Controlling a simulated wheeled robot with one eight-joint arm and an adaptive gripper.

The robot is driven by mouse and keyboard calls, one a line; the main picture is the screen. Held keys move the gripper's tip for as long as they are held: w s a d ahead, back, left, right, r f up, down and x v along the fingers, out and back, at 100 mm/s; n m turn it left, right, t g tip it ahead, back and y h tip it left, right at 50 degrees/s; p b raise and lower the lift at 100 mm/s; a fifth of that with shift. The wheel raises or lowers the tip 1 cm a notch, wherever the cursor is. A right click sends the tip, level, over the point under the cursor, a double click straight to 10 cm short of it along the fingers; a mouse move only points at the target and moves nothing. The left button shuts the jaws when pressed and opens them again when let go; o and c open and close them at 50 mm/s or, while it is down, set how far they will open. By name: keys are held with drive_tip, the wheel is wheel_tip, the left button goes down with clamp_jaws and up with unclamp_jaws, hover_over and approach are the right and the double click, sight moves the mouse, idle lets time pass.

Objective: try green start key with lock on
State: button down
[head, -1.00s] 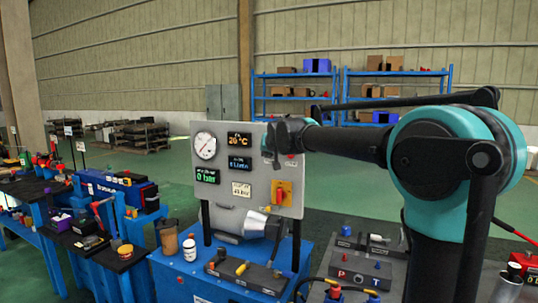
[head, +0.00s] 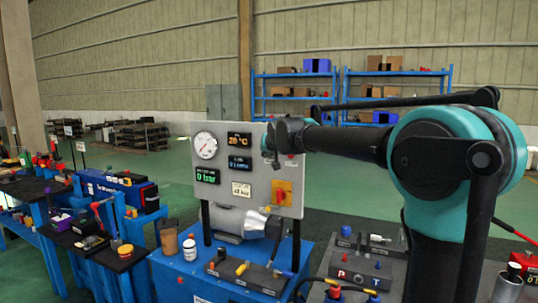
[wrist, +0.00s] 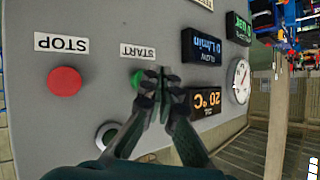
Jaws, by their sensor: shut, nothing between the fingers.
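The green start key (wrist: 137,79) shows in the wrist view under the START label (wrist: 137,52) on the grey panel (wrist: 95,20). My gripper's finger partly covers it. My gripper (wrist: 162,73) is shut and empty, its tips at the panel just right of the key; I cannot tell whether they touch it. In the head view my gripper (head: 272,143) is at the panel's upper right, and the green key is hidden. A red and yellow switch (head: 281,193) sits low on the panel; I cannot make out a lock on it.
The red stop button (wrist: 65,81) is left of the green key in the wrist view. A silver ring (wrist: 107,134) is near my gripper. The gauge (head: 205,145) and displays fill the panel's left. A brown cup (head: 168,236) stands on the blue bench (head: 190,280).

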drive_tip(key=shift+w, duration=0.1)
drive_tip(key=shift+w+d, duration=0.15)
drive_tip(key=shift+w, duration=0.15)
drive_tip(key=shift+w+d, duration=0.15)
drive_tip(key=shift+w, duration=0.3)
idle(0.9)
idle(0.3)
drive_tip(key=shift+s+a, duration=0.3)
drive_tip(key=shift+s, duration=0.6)
drive_tip(key=s, duration=0.1)
drive_tip(key=s+a, duration=0.1)
drive_tip(key=s, duration=0.2)
drive_tip(key=shift+s+a, duration=0.35)
drive_tip(key=shift+a, duration=0.05)
idle(0.3)
